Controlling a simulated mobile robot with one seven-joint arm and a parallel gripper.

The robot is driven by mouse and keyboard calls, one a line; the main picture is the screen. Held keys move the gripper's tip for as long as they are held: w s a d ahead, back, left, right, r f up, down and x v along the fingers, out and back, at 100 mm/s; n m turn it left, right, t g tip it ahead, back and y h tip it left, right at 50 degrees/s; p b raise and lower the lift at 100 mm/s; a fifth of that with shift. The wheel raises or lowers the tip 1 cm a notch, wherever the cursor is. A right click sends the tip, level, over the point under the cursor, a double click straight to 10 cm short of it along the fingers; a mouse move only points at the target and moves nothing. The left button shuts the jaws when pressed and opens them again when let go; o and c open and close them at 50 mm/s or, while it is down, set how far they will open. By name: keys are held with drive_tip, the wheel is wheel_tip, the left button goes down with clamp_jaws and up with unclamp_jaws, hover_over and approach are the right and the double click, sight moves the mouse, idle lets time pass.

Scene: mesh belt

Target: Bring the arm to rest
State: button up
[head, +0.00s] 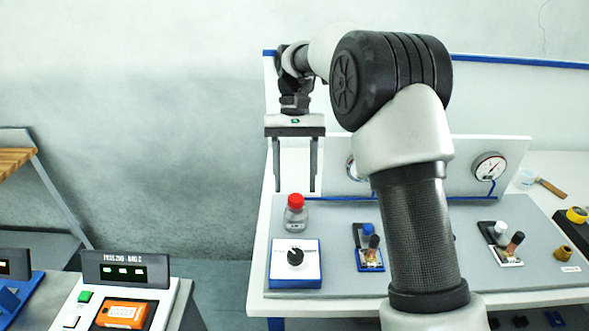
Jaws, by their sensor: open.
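My arm reaches up and over from the right in the head view, with its wrist bent down at the upper left of the bench. My gripper (295,188) points straight down with its two dark fingers wide apart. Nothing is between the fingers.
A knob box (296,264) sits before the bottle. A brush (550,188) lies at right. A device with an orange block (122,313) is at lower left.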

drive_tip(key=s+d+r+t, duration=0.4)
drive_tip(key=s+d+r, duration=0.2)
drive_tip(key=s+r, duration=0.4)
drive_tip(key=s+d+t, duration=0.3)
drive_tip(key=s, duration=0.4)
drive_tip(key=s+d+t, duration=0.3)
drive_tip(key=s, duration=0.4)
drive_tip(key=shift+d+f, duration=0.2)
drive_tip(key=shift+f, duration=0.2)
idle(2.0)
